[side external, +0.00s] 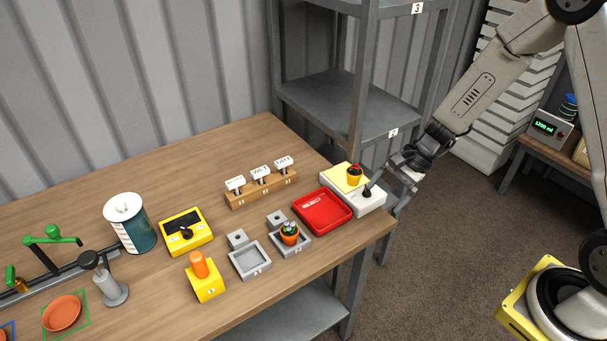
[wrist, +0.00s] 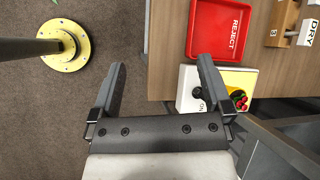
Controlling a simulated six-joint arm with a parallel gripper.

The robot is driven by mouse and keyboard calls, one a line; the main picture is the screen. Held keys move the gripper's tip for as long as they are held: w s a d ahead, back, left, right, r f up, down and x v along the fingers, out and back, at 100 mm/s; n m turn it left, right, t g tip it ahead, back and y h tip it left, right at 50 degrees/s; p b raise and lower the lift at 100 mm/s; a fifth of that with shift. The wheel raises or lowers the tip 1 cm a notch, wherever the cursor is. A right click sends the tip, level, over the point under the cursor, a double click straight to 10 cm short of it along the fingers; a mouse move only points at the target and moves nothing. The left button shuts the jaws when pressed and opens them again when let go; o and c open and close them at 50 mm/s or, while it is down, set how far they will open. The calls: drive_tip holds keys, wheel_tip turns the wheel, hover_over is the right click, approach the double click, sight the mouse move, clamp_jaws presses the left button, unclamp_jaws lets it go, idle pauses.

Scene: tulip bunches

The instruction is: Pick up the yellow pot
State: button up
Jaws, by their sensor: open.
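The yellow pot (side external: 354,176) holds red blooms and stands upright on the yellow pad of a white device (side external: 372,202) at the table's right end. My gripper (side external: 394,180) is open, just right of the device and near the table edge. In the wrist view nothing is between the fingers of my gripper (wrist: 161,66), with floor and the table edge beyond them. Pot and gripper are apart.
A black knob (side external: 367,191) rises from the device beside the pot. A red REJECT tray (side external: 322,229) lies beside the device. An orange pot (side external: 289,239) stands in a grey tray. A wooden block with white labels (side external: 261,189) and a grey shelf rack (side external: 345,100) are behind.

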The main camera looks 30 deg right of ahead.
drive_tip(key=w+d+f+m+t+y, duration=0.2)
drive_tip(key=w+d+f+m+t, duration=0.15)
drive_tip(key=w+m, duration=0.35)
drive_tip(key=m+t, duration=0.5)
drive_tip(key=m, duration=0.1)
approach(349, 170)
drive_tip(key=shift+w+a+f, duration=0.55)
drive_tip(key=shift+w+f, duration=0.2)
drive_tip(key=shift+f, duration=0.15)
drive_tip(key=shift+x, duration=3.95)
drive_tip(key=shift+s+a, duration=0.1)
clamp_jaws()
drive_tip(key=shift+r, duration=0.25)
